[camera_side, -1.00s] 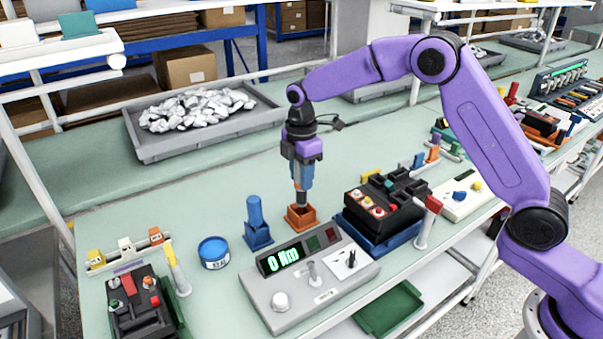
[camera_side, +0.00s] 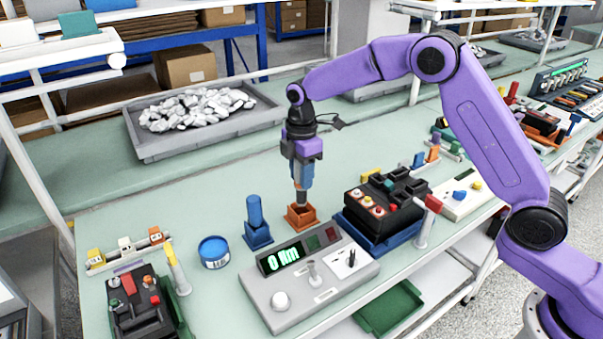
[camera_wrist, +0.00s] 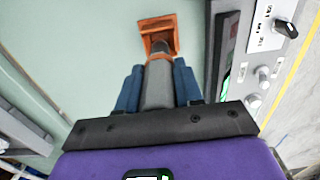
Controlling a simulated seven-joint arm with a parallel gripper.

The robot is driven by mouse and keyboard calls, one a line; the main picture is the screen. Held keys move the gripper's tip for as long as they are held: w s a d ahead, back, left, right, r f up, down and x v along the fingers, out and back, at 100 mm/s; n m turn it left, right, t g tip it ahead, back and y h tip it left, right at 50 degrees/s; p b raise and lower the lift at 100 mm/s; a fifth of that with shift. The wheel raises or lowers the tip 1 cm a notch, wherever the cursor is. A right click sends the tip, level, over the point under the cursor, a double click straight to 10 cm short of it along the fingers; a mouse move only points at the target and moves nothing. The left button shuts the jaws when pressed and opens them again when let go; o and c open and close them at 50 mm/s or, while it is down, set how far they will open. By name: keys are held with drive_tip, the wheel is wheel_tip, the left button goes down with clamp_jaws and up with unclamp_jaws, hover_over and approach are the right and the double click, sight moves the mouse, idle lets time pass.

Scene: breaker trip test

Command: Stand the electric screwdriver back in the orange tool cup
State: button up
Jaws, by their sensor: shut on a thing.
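The electric screwdriver has a grey body and a dark lower end (camera_side: 301,196). It hangs upright in my gripper (camera_side: 301,178), which is shut on it. The orange tool cup (camera_side: 300,216) stands on the bench directly below. The screwdriver's lower end is at the cup's mouth; I cannot tell how deep it reaches inside. In the wrist view the screwdriver (camera_wrist: 158,88) runs between the two blue fingers toward the orange cup (camera_wrist: 157,24), and its tip is hidden.
A grey torque tester (camera_side: 310,283) stands in front of the cup. A blue holder with a blue tool (camera_side: 256,222) is to the left, a black breaker block on a blue base (camera_side: 385,212) to the right. A blue tin (camera_side: 214,252) stands further left. Bench behind the cup is clear.

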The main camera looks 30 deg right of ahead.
sight(301, 192)
drive_tip(key=shift+f, duration=2.75)
drive_tip(key=o, duration=1.1)
wheel_tip(301, 192, up, 17)
drive_tip(key=shift+r, duration=0.2)
